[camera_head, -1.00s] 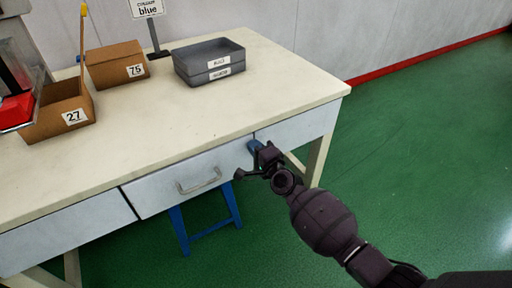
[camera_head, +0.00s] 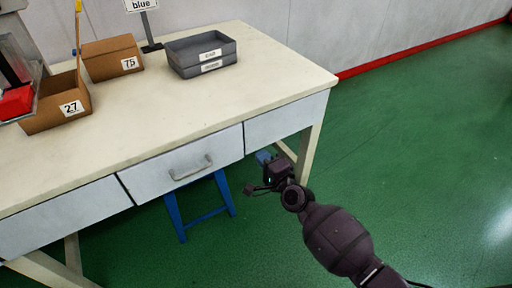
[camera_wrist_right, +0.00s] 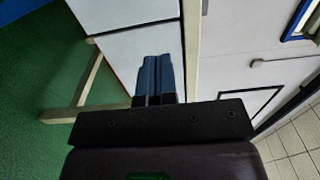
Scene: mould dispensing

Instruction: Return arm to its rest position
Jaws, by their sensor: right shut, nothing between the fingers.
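My right gripper (camera_head: 264,158) is in front of the table's front right part, below the tabletop edge and near the right table leg. In the right wrist view its two blue fingers (camera_wrist_right: 154,78) lie side by side, shut with nothing between them. My right arm comes in from the lower right of the head view. My left gripper is not in view.
The cream table (camera_head: 150,115) has drawers, one with a handle (camera_head: 190,168). On it stand a box marked 27 (camera_head: 55,113), a box marked 75 (camera_head: 112,60) and grey trays (camera_head: 203,57). A blue stool (camera_head: 202,215) is underneath. Green floor (camera_head: 430,150) is free at right.

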